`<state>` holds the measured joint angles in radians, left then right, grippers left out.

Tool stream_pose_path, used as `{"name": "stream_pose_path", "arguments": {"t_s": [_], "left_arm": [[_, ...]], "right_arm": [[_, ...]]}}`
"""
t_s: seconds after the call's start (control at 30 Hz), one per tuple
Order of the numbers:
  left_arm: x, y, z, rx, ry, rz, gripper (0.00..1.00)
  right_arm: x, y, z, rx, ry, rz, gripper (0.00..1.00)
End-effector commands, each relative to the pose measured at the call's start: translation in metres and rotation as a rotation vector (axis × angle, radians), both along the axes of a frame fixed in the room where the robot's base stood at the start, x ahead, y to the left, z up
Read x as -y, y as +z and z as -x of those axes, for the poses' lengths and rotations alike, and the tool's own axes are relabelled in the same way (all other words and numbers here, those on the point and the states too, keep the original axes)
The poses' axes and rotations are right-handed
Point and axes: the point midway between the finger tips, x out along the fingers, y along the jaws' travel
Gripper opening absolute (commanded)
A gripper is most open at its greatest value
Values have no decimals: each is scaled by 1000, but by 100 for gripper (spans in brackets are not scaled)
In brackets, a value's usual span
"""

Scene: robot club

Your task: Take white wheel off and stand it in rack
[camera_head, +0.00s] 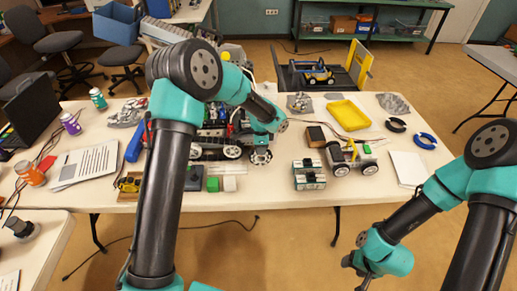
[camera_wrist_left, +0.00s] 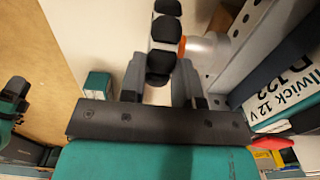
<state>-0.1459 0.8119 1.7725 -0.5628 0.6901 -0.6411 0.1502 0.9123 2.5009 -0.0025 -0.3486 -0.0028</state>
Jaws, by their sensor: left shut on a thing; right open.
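A wheel with black rollers (camera_head: 261,157) is at the front right corner of the wheeled robot (camera_head: 213,152) on the table. My left gripper (camera_head: 264,146) reaches down over it. In the left wrist view the wheel (camera_wrist_left: 164,45) stands between the fingers of my left gripper (camera_wrist_left: 162,88), which is shut on it. An orange ring and a pale shaft (camera_wrist_left: 204,46) lie beside the wheel, towards the grey perforated beam. I cannot tell whether the wheel is still on the shaft. My right gripper (camera_head: 366,268) is open and empty before the table. I cannot identify the rack with certainty.
A green-and-white box (camera_head: 308,175) and a small wheeled car (camera_head: 351,159) stand to the right. A yellow tray (camera_head: 349,115) lies farther back. Bare table lies between the blocks and the box.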

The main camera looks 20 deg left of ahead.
Motion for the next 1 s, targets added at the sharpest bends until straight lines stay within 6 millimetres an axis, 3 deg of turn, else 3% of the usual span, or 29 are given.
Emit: {"name": "stream_pose_path", "arguments": {"t_s": [1.0], "left_arm": [[5,0,14,0,0,0,7]], "right_arm": [[0,0,0,0,0,0,57]]}}
